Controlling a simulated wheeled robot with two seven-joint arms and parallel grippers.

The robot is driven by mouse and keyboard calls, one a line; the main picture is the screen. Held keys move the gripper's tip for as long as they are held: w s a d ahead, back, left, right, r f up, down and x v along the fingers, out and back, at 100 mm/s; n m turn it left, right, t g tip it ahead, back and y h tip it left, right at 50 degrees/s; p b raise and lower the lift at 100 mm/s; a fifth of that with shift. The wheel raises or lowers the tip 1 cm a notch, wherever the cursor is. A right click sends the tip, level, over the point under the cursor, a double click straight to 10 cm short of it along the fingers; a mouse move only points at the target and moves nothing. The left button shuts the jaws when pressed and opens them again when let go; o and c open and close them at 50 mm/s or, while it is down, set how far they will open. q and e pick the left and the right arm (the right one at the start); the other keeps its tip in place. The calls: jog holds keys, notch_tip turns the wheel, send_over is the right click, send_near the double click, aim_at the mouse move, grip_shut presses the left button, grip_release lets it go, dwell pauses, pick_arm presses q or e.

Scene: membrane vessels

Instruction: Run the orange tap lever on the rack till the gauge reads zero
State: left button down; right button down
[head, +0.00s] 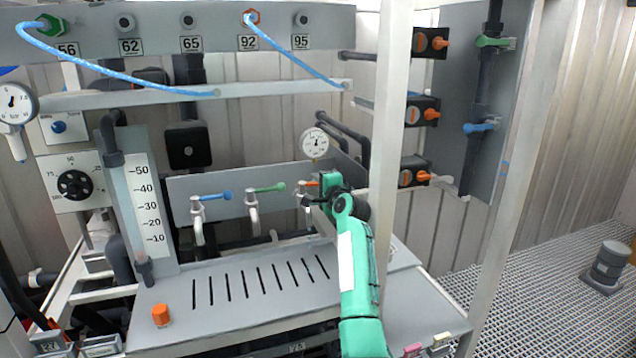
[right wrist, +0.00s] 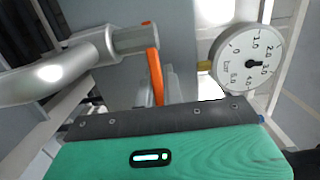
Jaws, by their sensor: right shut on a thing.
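The orange tap lever shows in the right wrist view (right wrist: 154,76) as a flat orange bar on a grey metal tap (right wrist: 85,60). In the head view only a short orange piece (head: 311,184) shows at the right end of the tap row. My right gripper (head: 320,190), teal and dark, is at this lever and shut on it; its fingertips are mostly hidden. A round white gauge (head: 314,143) sits just above. In the right wrist view the gauge (right wrist: 248,60) is marked in bar, and its needle seems to point between 2.0 and 3.0. My left gripper is not in view.
Taps with a blue lever (head: 213,196) and a green lever (head: 268,188) stand left on the same panel. A slotted grey shelf (head: 215,317) lies below, with an orange cap (head: 161,314). A white upright post (head: 388,130) stands close right of my right arm.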

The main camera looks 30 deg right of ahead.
jog(key=m+h, duration=0.1)
jog(key=h, duration=0.1)
jog(key=s+m+g+h, duration=0.1)
jog(key=m+h, duration=0.1)
jog(key=shift+s+a, duration=0.15)
jog(key=shift+a, duration=0.05)
dwell(0.4)
jog(key=c, duration=1.5)
grip_release()
jog(key=shift+c, duration=0.2)
